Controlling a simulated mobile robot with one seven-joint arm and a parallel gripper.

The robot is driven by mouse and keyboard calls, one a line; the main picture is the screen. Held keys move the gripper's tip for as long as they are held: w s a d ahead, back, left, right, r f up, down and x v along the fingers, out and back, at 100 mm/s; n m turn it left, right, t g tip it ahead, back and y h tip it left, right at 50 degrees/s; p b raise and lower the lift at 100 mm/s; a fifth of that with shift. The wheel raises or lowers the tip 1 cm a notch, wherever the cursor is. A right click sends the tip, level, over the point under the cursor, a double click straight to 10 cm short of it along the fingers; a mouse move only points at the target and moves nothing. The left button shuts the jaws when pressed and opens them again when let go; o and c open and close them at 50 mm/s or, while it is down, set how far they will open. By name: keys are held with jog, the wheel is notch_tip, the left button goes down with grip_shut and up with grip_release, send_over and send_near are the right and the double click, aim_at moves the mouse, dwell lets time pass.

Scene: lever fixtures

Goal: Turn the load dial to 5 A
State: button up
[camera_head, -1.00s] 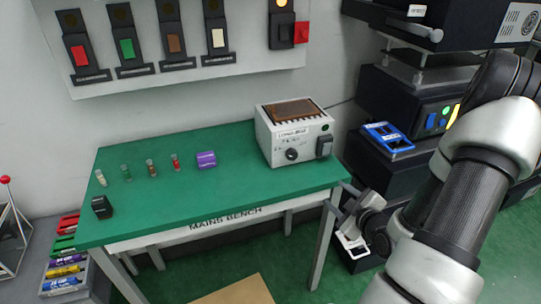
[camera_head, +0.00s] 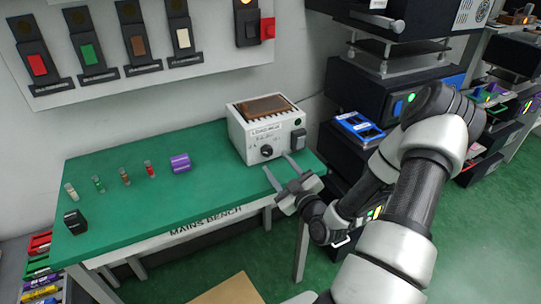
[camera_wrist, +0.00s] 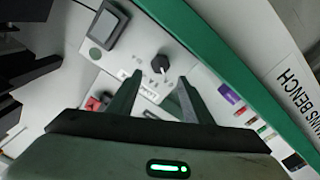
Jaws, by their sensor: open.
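The load box (camera_head: 266,130) is a white case with a brown grille on top, standing at the right end of the green bench. Its load dial (camera_head: 266,151) is a small black knob on the front face. The dial also shows in the wrist view (camera_wrist: 160,64), ahead of and between the finger lines; its scale marks are too small to read. My gripper (camera_head: 279,168) is open and empty, just in front of the box's face and below the dial. In the wrist view my gripper's fingers (camera_wrist: 155,92) are apart and not touching the dial.
A black rocker switch (camera_head: 298,138) is right of the dial. Several small vials and a purple block (camera_head: 180,163) stand on the green bench (camera_head: 130,210). A blue-framed device (camera_head: 358,128) is on dark equipment to the right.

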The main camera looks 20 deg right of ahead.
aim_at(269, 152)
jog(key=shift+w+a, duration=0.1)
jog(key=shift+w, duration=2.65)
jog(key=c, duration=1.1)
jog(key=shift+o, duration=0.2)
jog(key=shift+f+m, duration=0.1)
jog(key=shift+m, duration=0.3)
jog(key=m+b, duration=0.1)
jog(key=m, duration=0.1)
jog(key=shift+m+b, duration=0.35)
jog(key=shift+m, duration=0.05)
jog(key=shift+d+m+b, duration=0.15)
jog(key=shift+m+b, duration=0.1)
jog(key=shift+m, duration=0.75)
jog(key=shift+d+m+b, duration=0.1)
jog(key=shift+m+b, duration=0.1)
jog(key=shift+m, duration=0.8)
